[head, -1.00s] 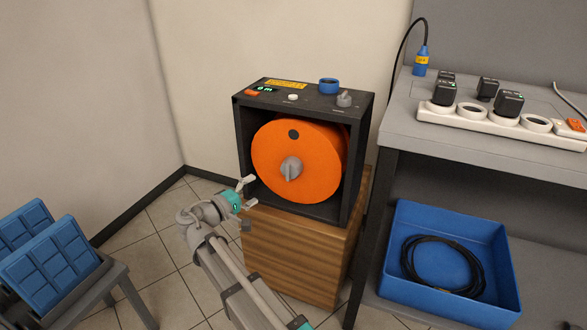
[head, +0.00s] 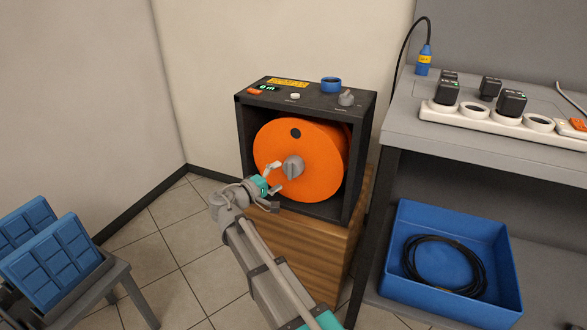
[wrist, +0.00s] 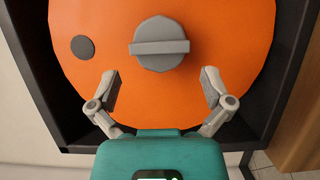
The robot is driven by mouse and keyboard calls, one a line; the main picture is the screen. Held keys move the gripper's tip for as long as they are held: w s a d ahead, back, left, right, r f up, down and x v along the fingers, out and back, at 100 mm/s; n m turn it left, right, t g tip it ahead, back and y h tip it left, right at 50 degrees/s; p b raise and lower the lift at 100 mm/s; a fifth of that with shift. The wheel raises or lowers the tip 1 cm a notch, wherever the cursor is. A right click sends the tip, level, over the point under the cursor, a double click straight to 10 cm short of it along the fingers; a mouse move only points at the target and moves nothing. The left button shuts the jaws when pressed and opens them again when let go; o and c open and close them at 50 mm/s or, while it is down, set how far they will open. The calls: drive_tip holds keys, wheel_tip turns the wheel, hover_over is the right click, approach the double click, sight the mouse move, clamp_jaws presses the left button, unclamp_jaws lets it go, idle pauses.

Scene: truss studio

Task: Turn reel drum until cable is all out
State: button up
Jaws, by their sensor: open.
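The orange reel drum (head: 318,170) sits inside a dark box housing (head: 361,150). A grey knob with a raised bar (head: 293,168) is at its centre, and a dark round spot (head: 295,133) is near its upper rim. No cable shows on the drum's visible face. My gripper (head: 272,177) is open and empty in front of the drum, just left of and below the knob. In the wrist view the drum (wrist: 215,85) fills the picture, and the knob (wrist: 160,45) lies ahead, beyond and between my open fingertips (wrist: 161,85), apart from them.
The housing stands on a wooden cabinet (head: 315,250). Its top carries a small green display (head: 267,87), a blue ring (head: 331,84) and a grey knob (head: 346,98). At right, a grey shelf unit (head: 400,125) holds a power strip and a blue bin (head: 400,280) with coiled black cable (head: 445,262).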

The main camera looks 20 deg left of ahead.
sight(289, 170)
drive_tip(key=shift+x, duration=2.85)
drive_tip(key=c, duration=1)
drive_tip(key=shift+c, duration=0.2)
